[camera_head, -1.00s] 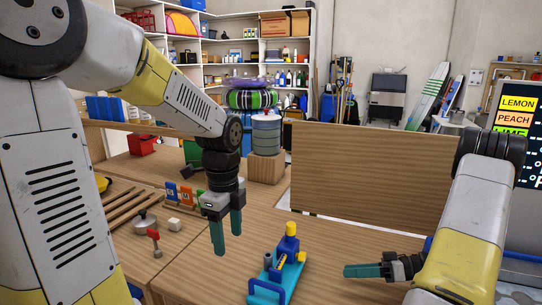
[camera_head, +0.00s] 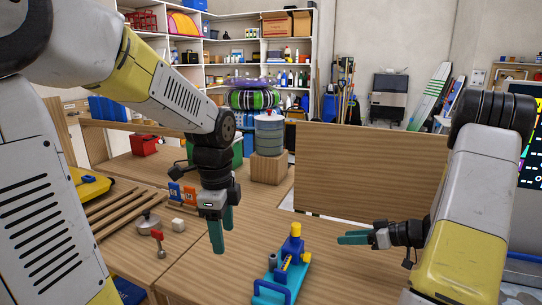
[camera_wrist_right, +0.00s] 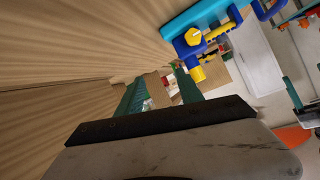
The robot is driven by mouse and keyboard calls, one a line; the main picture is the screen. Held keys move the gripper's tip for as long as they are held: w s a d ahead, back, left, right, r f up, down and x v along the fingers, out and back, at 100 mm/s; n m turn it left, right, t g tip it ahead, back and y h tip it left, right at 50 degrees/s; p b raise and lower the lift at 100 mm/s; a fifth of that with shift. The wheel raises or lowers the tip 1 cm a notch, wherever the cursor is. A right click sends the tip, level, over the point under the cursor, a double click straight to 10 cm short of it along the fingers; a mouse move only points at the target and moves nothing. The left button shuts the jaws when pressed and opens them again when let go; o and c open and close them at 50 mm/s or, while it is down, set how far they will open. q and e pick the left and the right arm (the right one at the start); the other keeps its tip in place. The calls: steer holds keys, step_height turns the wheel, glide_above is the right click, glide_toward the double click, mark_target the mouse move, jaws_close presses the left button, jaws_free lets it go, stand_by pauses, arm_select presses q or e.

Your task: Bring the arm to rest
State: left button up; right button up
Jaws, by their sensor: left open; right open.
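My left gripper (camera_head: 222,232) points down over the table, left of the blue and yellow device. Its green fingers are apart and nothing shows between them. My right gripper (camera_head: 354,238) lies nearly level above the table's right part, pointing left toward the device. In the right wrist view its two green fingers (camera_wrist_right: 160,94) are spread and hold nothing. Both grippers are apart from the device in the head view.
The blue and yellow device (camera_head: 290,262) stands on the wooden table (camera_head: 215,280) between the grippers; it also shows in the right wrist view (camera_wrist_right: 205,40). A wooden panel (camera_head: 368,175) rises behind.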

steer(key=w+d+r+m+t+h, duration=0.1)
steer(key=w+d+r+t+h, duration=0.15)
steer(key=w+r+h, duration=0.5)
steer(key=s+d+r+m+t+h, duration=0.1)
steer(key=s+r+m+t+h, duration=0.2)
steer(key=r, duration=1)
arm_select(q)
steer(key=s+a+r+n+t+h, duration=0.1)
steer(key=s+r+n, duration=0.3)
steer(key=n, duration=0.5)
steer(key=s+a+r+n+t+h, duration=0.1)
steer(key=s+r+n+t, duration=0.3)
steer(key=n, duration=0.5)
steer(key=shift+a+r+n, duration=0.2)
steer(key=shift+a+n, duration=0.2)
steer(key=shift+a, duration=0.35)
arm_select(e)
steer(key=s+a+m+g, duration=0.1)
steer(key=s+a, duration=0.3)
steer(key=s, duration=0.5)
steer(key=s+a+r+m+g+y, duration=0.1)
steer(key=s+a+g, duration=0.2)
steer(key=s, duration=0.6)
steer(key=s+a+r+m+g+y, duration=0.1)
steer(key=s+a+g, duration=0.1)
steer(key=s+a, duration=0.4)
steer(key=s, duration=0.4)
steer(key=shift+a+r+m, duration=0.2)
steer(key=shift+a+m, duration=0.1)
steer(key=shift+a, duration=0.1)
